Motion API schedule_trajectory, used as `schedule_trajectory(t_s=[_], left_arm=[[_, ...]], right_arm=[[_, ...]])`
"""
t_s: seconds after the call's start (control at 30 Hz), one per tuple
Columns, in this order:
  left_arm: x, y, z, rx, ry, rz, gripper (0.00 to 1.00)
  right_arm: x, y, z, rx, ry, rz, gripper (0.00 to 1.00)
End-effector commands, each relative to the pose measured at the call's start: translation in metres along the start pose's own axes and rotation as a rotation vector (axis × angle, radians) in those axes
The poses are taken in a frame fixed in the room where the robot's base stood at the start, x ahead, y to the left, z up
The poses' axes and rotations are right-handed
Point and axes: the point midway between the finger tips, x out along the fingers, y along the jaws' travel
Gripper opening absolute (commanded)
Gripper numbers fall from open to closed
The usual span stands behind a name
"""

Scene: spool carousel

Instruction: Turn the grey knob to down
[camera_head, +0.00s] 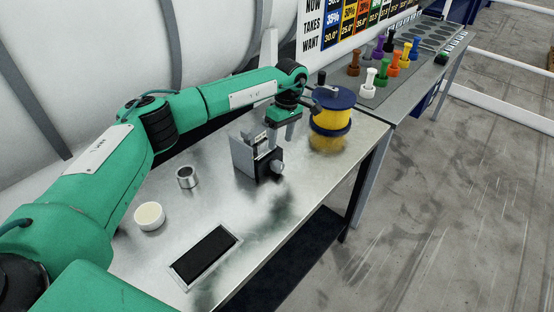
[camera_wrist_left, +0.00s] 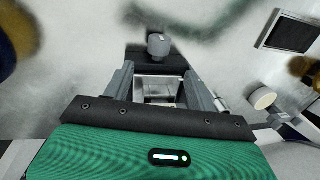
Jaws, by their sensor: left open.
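The grey knob (camera_head: 278,166) sticks out from the dark front of a small grey box (camera_head: 243,158) on the metal table. My left gripper (camera_head: 281,137) is open, fingers pointing down, just above and behind the knob, over the box. In the left wrist view the knob (camera_wrist_left: 158,44) lies beyond the tips of my two spread fingers (camera_wrist_left: 158,82), with nothing gripped. I see no contact between finger and knob. The knob's pointer or marking is too small to read. My right gripper is not in view.
A yellow drum with a blue lid (camera_head: 331,100) stands close right of my gripper. A metal cup (camera_head: 187,177), a white-topped jar (camera_head: 150,216) and a black-centred tray (camera_head: 206,254) are on the table's near side. Several coloured pegs stand on the far bench (camera_head: 400,97).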

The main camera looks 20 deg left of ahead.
Motion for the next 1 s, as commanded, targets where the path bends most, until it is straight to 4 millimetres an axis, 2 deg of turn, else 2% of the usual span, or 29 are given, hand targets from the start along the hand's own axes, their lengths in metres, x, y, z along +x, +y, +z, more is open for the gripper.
schedule_trajectory(t_s=[0.03, 0.2, 0.4, 0.6, 0.87, 1.0], left_arm=[[0.010, -0.002, 0.000, 0.000, -0.002, -0.006, 0.57], [0.046, -0.002, 0.001, 0.000, -0.002, -0.005, 0.57], [0.078, -0.001, 0.000, -0.001, -0.002, -0.003, 0.57], [0.093, -0.001, 0.000, 0.000, -0.001, 0.000, 0.57], [0.095, 0.000, 0.000, 0.000, -0.001, 0.000, 0.57], [0.095, 0.000, 0.000, 0.000, -0.001, 0.000, 0.34]], right_arm=[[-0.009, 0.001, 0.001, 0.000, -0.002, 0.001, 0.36], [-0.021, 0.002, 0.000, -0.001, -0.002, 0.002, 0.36], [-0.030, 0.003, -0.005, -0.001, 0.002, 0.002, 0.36], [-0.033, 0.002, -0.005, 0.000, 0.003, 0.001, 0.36], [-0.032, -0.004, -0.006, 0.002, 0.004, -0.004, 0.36], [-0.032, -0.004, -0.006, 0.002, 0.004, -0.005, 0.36]])
